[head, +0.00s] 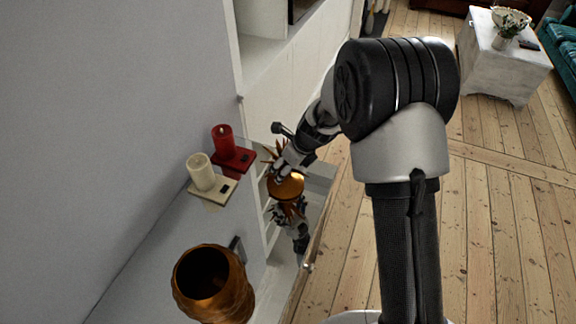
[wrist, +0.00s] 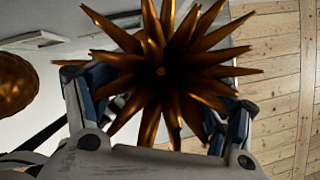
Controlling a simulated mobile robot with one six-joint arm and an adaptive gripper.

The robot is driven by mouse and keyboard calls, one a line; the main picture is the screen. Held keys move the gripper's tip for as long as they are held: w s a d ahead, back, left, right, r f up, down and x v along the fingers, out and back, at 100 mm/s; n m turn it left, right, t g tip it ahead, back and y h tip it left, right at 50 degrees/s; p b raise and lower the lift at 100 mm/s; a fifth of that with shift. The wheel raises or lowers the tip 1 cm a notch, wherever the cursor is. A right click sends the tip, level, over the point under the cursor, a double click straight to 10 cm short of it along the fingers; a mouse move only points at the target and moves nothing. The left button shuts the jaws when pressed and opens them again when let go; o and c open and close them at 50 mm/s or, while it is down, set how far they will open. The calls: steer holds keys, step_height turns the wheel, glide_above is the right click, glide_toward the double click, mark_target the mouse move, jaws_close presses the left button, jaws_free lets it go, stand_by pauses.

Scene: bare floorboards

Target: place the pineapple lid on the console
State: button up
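The pineapple lid (head: 287,187) is a bronze cap with a crown of long pointed leaves. My gripper (head: 283,172) is around it from above, beside the wall-side furniture. In the wrist view the lid's spiky crown (wrist: 160,70) fills the space between the two fingers (wrist: 155,105); the leaves hide the exact contact. The gripper looks shut on the lid. The console (head: 160,240) is a pale surface along the wall at the left. The golden-brown pineapple pot (head: 215,285) stands open-topped at its near end. It also shows at the left of the wrist view (wrist: 15,82).
A cream candle (head: 201,171) and a red candle (head: 223,140) stand on small bases at the console's far end. Tall white furniture (head: 285,90) rises behind. A small table (head: 500,65) with a plant stands far right. Floorboards are clear at the right.

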steer(key=o, duration=0.5)
steer(key=shift+c, duration=0.2)
steer(key=shift+r, duration=0.1)
